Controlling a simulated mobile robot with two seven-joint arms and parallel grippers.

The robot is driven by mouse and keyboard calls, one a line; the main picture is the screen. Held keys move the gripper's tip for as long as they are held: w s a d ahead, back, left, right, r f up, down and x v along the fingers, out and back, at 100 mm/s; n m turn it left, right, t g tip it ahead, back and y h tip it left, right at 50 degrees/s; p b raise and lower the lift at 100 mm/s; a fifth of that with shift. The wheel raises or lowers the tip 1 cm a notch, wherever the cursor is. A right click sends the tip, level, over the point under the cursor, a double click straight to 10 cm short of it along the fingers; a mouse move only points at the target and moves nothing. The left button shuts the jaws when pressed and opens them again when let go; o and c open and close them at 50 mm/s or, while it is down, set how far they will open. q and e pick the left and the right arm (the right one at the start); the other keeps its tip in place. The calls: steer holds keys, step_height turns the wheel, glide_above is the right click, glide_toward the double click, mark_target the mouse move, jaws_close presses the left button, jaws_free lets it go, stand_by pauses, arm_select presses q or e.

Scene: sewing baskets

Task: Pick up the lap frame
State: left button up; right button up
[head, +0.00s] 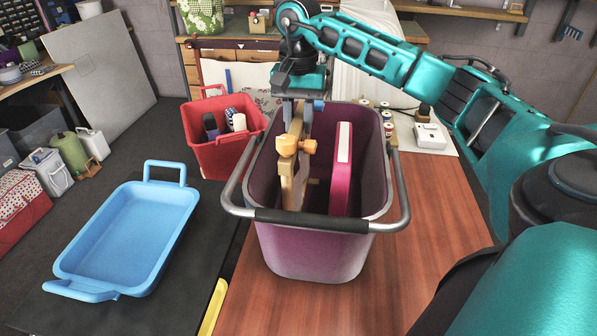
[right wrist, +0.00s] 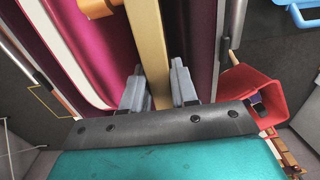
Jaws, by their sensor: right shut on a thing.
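The lap frame (head: 294,188) is a light wooden frame with orange knobs, standing on edge inside the purple basket (head: 316,255). My right gripper (head: 301,120) reaches down from above into the basket and is shut on the frame's upper part. In the right wrist view, the wooden bar of the lap frame (right wrist: 150,50) runs between the two grey fingers of the right gripper (right wrist: 158,90). Whether the frame's lower end touches the basket floor is hidden. My left gripper is not in view.
A pink-and-white flat item (head: 342,168) stands beside the frame in the basket. The basket's grey handle (head: 312,219) lies across its near side. A red basket (head: 223,150) with spools stands behind left, and an empty blue tray (head: 125,238) lies left. The wooden table (head: 430,225) is clear at right.

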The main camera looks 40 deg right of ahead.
jaws_close()
stand_by(0.6)
steer(key=shift+r, duration=0.2)
stand_by(0.3)
